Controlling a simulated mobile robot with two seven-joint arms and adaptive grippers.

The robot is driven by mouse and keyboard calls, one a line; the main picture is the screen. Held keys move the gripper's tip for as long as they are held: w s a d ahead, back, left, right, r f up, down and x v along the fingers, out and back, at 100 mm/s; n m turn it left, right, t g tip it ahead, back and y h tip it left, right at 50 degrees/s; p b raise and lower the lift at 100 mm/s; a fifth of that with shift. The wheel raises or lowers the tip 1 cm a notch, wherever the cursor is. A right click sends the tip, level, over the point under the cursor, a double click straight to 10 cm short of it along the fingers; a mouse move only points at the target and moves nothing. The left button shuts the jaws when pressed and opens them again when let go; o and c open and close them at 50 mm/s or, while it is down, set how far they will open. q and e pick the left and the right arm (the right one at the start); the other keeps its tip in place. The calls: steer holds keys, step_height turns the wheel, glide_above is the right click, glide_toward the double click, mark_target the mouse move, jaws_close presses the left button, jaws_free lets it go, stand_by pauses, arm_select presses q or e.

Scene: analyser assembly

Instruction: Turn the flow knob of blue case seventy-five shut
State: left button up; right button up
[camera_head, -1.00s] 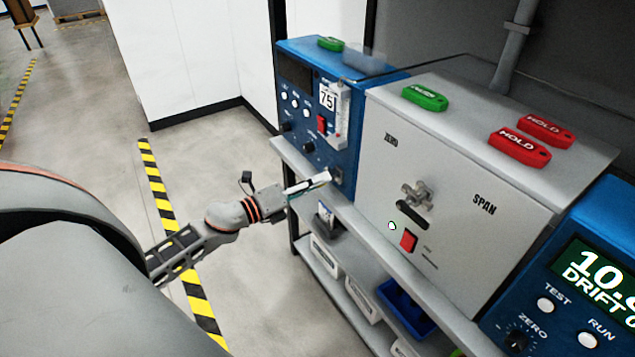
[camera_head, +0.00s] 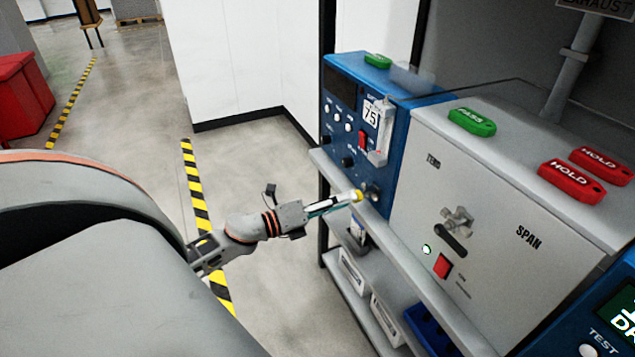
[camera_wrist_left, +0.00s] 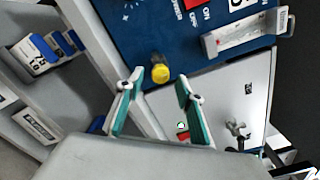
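Blue case seventy-five (camera_head: 345,105), with a "75" label, stands at the left end of the bench; it also shows in the left wrist view (camera_wrist_left: 140,30). A round knob with a yellow face (camera_wrist_left: 160,72) sticks out low on its front, below the clear flow tube (camera_head: 382,140). The knob also shows in the head view (camera_head: 358,196). I cannot read a label for it. My left gripper (camera_head: 342,203) points at it. In the left wrist view its teal-padded fingers (camera_wrist_left: 158,88) are apart, with the knob just beyond and between the tips. Contact is not visible. My right gripper is out of view.
A grey case marked SPAN (camera_head: 480,215) stands close to the right. Green (camera_head: 472,122) and red HOLD tags (camera_head: 572,185) lie on top. The bench's front ledge (camera_head: 385,235) runs just below the knob. Bins (camera_head: 385,315) sit on the shelf underneath.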

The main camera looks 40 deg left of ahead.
arm_select(q)
steer(key=v, duration=0.8)
steer(key=shift+s, duration=0.2)
steer(key=s+d+f+n+g+y+p, duration=0.1)
steer(key=s+d+f+n+g+y, duration=0.1)
steer(key=s+d+f+n, duration=0.5)
steer(key=s+d+f+n+g+y+p, duration=0.2)
steer(key=s+d+f+n+g, duration=0.2)
steer(key=d+f+n, duration=1)
steer(key=s+n, duration=0.3)
steer(key=n, duration=0.1)
steer(key=shift+d+f, duration=0.2)
steer(key=shift+d, duration=0.1)
steer(key=shift+s, duration=0.1)
